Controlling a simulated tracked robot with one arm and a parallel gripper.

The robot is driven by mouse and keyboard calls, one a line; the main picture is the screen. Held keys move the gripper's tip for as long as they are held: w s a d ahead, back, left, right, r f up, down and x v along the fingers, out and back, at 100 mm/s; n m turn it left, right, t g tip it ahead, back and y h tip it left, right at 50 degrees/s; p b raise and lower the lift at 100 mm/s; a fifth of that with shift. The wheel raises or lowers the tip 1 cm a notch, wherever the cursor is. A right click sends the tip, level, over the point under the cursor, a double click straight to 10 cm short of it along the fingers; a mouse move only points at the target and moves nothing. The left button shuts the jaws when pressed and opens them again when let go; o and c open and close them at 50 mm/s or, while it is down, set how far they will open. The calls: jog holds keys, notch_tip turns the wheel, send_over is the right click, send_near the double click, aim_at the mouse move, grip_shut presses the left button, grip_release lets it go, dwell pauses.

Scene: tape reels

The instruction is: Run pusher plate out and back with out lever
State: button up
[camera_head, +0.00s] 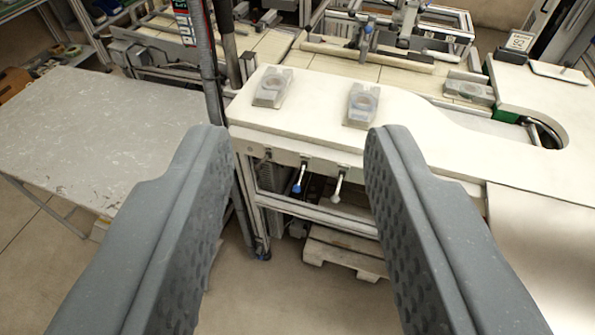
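My gripper (292,140) is open and empty, its two grey fingers wide apart in the foreground. Between them, farther off, a lever with a blue knob (297,184) and a lever with a pale knob (337,190) hang from the front rail below the white worktop (300,115). I cannot tell which is the out lever. Neither lever is touched. A long pale bar (400,61) lies across the tiled bed behind the worktop, with fittings at its middle; it may be the pusher plate, but I cannot be sure.
A scuffed grey table (95,135) stands at left. A dark upright post with cables (205,60) stands left of the worktop. A wooden pallet (345,252) lies underneath.

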aim_at(297, 184)
jog(key=shift+o, duration=0.7)
jog(key=w+a+f+m+b, duration=0.2)
jog(key=w+f+b, duration=0.1)
jog(key=w+f, duration=1.95)
notch_tip(297, 184, down, 31)
jog(key=w+t+h+b, duration=0.1)
jog(key=w+t+b, duration=0.1)
jog(key=w+t, duration=0.1)
jog(key=shift+w+d+f+b, duration=0.1)
jog(key=shift+w+d+b, duration=0.3)
jog(key=shift+w, duration=1.8)
jog(key=shift+w+d+b, duration=0.25)
jog(key=shift+w+b, duration=0.35)
jog(key=shift+w, duration=1.65)
jog(key=shift+w+d+f+b, duration=0.1)
jog(key=shift+w+d+b, duration=0.3)
jog(key=shift+w, duration=1.8)
jog(key=shift+a, duration=0.15)
